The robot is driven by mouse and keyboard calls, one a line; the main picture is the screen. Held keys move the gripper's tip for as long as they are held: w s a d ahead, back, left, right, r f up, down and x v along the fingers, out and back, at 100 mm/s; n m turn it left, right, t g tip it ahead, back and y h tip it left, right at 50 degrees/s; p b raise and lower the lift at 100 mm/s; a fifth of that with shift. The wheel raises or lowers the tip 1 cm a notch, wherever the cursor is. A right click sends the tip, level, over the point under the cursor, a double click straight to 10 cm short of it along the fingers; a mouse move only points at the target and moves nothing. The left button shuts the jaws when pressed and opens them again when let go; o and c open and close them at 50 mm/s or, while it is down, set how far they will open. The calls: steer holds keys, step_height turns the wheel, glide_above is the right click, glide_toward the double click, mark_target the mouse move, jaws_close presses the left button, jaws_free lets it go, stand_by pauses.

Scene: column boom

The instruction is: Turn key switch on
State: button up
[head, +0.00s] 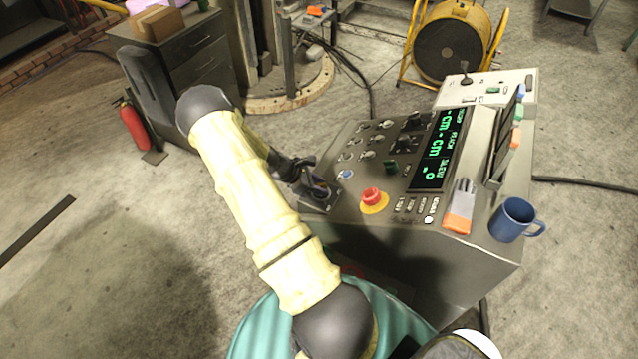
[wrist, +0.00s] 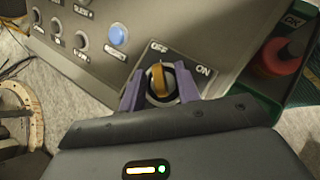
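The key switch (wrist: 158,80) shows in the wrist view as a gold-coloured key in a round dark collar on a plate marked OFF and ON. The key points up towards OFF, with ON to its right. My gripper (wrist: 158,92) has its two purple fingers on either side of the switch, with gaps between them and the key, so it looks open. In the head view my gripper (head: 318,188) is at the left front corner of the control console (head: 345,215), and it largely hides the switch.
A blue button (wrist: 116,36) and knobs lie up and left of the switch. A blue mug (head: 512,220) stands at the console's right edge.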

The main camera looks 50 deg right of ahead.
jaws_close()
steer(key=shift+w+m+g+b, duration=0.1)
steer(key=shift+m+g+b, duration=0.25)
steer(key=shift+m, duration=0.15)
steer(key=m+g+y+b, duration=0.2)
steer(key=m, duration=0.1)
steer(key=shift+w+d+f+m+b, duration=0.1)
steer(key=shift+d+f+m+b, duration=0.1)
steer(key=shift+m+b, duration=0.15)
steer(key=m+g+y+b, duration=0.1)
steer(key=m+y+b, duration=0.1)
steer(key=m+y, duration=0.1)
steer(key=shift+m+b, duration=0.25)
steer(key=shift+b, duration=0.05)
steer(key=m+y+b, duration=0.2)
steer(key=m, duration=0.1)
steer(key=shift+d+m+y, duration=0.1)
steer(key=shift+m+y, duration=0.3)
steer(key=shift+r+m+t+y+b, duration=0.15)
steer(key=shift+m+y+b, duration=0.3)
steer(key=shift+m+y, duration=0.45)
steer(key=shift+r+m+t+y+b, duration=0.1)
steer(key=shift+m+y+b, duration=0.3)
steer(key=shift+m+y, duration=0.45)
steer(key=shift+m, duration=0.35)
steer(key=shift+d, duration=0.1)
